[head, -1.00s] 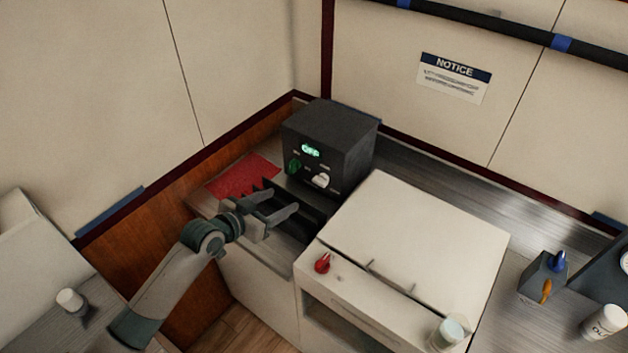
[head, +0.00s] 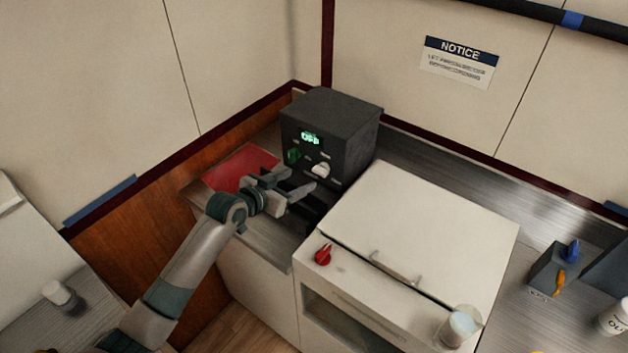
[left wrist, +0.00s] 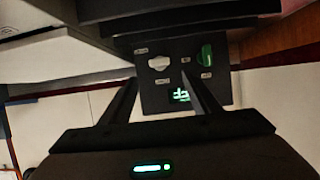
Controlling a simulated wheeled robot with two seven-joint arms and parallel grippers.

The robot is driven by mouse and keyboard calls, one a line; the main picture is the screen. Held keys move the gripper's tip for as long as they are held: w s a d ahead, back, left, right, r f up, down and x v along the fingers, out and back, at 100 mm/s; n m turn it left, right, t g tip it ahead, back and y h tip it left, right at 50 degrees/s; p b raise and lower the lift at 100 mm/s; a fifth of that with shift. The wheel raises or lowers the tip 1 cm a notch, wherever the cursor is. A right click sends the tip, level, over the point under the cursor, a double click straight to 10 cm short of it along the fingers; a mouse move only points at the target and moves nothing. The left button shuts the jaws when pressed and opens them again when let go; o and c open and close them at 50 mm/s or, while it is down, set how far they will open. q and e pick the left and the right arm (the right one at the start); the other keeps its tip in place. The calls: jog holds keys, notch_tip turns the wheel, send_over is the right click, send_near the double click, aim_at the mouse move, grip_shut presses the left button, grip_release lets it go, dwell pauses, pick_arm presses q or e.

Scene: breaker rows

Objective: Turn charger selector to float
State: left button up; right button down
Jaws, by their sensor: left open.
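The charger (head: 333,133) is a dark box in the back corner of the counter with a lit green display (head: 310,138) that seems to read OFF. A green knob (head: 293,156) and a white knob (head: 321,170) sit below the display. Both knobs also show in the left wrist view, the green one (left wrist: 205,56) and the white one (left wrist: 159,63); small labels around them are too blurred to read. My left gripper (head: 290,183) is open and empty, in front of the charger's face and just short of the knobs. My right gripper is out of view.
A red mat (head: 240,168) lies left of the charger. A white cabinet (head: 430,225) with a red knob (head: 324,254) and a glass (head: 458,326) stands to the right. A grey box with a blue knob (head: 572,251) and an orange lever is farther right.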

aim_at(318, 172)
pick_arm(q)
jog(key=b+x, duration=0.6)
jog(key=x, duration=0.1)
jog(key=shift+w+d+f, duration=0.15)
jog(key=shift+f, duration=0.05)
jog(key=shift+w+d+f+b, duration=0.1)
jog(key=shift+w+d+b, duration=0.35)
jog(key=shift+w+b, duration=0.15)
jog(key=c, duration=1.1)
